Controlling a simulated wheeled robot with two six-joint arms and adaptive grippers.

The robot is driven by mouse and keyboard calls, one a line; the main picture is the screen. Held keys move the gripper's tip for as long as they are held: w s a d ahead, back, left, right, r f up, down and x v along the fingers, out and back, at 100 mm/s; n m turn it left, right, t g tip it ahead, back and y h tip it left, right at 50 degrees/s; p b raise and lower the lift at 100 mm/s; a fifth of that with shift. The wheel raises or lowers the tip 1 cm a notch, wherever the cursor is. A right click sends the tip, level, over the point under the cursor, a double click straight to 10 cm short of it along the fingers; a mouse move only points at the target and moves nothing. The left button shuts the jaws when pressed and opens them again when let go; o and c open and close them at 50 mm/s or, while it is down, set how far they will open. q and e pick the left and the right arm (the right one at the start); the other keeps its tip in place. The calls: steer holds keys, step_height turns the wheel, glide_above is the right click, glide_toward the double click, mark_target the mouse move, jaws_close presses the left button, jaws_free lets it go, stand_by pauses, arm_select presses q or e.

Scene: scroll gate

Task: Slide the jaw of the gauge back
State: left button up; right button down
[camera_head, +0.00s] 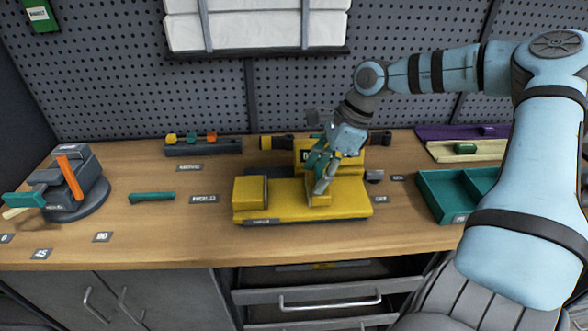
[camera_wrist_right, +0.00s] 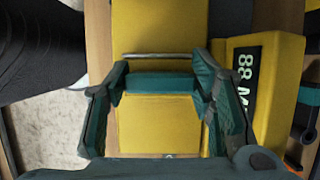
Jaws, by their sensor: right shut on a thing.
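The yellow gauge (camera_head: 275,205) lies on the bench in the head view, with a raised yellow block at its left end. Its jaw (camera_head: 318,201) is the small yellow piece toward the right, under my right gripper (camera_head: 323,178). In the right wrist view, the gripper's fingers (camera_wrist_right: 160,83) close from both sides on a teal bar, with the yellow gauge (camera_wrist_right: 160,30) running beneath. A thin metal rod crosses just beyond the bar. The fingers partly hide the jaw in the head view. My left gripper is not in view.
A yellow display block (camera_wrist_right: 272,90) with a dark number plate stands behind the gauge. A teal tray (camera_head: 448,198) is at the right, and a grey swivel fixture (camera_head: 72,185) at the left. A small teal bar (camera_head: 152,197) lies left of the gauge.

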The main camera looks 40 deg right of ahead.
steer(key=shift+s+d+r, duration=0.1)
steer(key=shift+s+d, duration=0.35)
steer(key=shift+d, duration=0.2)
steer(key=c, duration=0.9)
jaws_free()
steer(key=shift+o, duration=0.9)
steer(key=shift+s+d, duration=0.1)
steer(key=shift+s, duration=0.05)
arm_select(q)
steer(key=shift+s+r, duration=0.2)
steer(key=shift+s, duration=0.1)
